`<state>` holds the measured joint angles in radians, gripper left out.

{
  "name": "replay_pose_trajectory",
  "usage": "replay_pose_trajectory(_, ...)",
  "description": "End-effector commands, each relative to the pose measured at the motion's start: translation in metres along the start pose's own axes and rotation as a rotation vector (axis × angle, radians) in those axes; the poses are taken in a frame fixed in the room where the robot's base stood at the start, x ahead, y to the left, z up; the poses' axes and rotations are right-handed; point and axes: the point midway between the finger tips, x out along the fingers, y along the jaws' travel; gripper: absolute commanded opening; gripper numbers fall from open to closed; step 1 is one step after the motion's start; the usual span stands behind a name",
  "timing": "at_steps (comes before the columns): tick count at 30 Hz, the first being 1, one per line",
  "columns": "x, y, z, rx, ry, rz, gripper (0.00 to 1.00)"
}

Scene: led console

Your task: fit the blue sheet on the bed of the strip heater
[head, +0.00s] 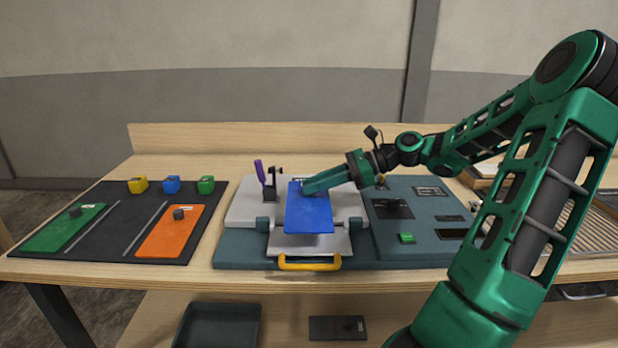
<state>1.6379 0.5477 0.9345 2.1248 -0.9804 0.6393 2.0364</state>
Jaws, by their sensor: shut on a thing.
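The blue sheet (309,214) is in the middle of the head view, over the grey bed of the strip heater (246,202). I cannot tell whether it touches the bed or hangs just above it. My gripper (308,188) comes in from the right and is shut on the sheet near its far end; the fingers hide the grip itself. The strip heater has a yellow handle (309,263) at its front edge and a purple-handled lever (260,172) upright at its left rear.
Left on a dark mat (118,219) lie a green sheet (62,228) and an orange sheet (170,231), with yellow, blue and green blocks behind. A teal control panel (425,225) with a green button (407,238) is at the right. A slatted rack (560,237) stands farther right.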

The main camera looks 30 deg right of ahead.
Motion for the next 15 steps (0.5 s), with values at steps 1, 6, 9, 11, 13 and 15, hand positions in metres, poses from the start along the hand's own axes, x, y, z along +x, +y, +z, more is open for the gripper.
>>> replay_pose_trajectory(1,-0.002,0.0,0.0,0.001,0.0,-0.002,0.0)
replay_pose_trajectory(6,-0.009,-0.003,-0.003,0.005,0.0,-0.013,0.0)
replay_pose_trajectory(9,-0.012,-0.004,-0.005,0.007,0.0,-0.019,0.0)
replay_pose_trajectory(11,-0.014,-0.005,-0.006,0.008,0.0,-0.021,0.0)
replay_pose_trajectory(13,-0.015,-0.005,-0.006,0.009,-0.001,-0.023,0.0)
replay_pose_trajectory(15,-0.016,-0.006,-0.007,0.01,-0.001,-0.024,0.0)
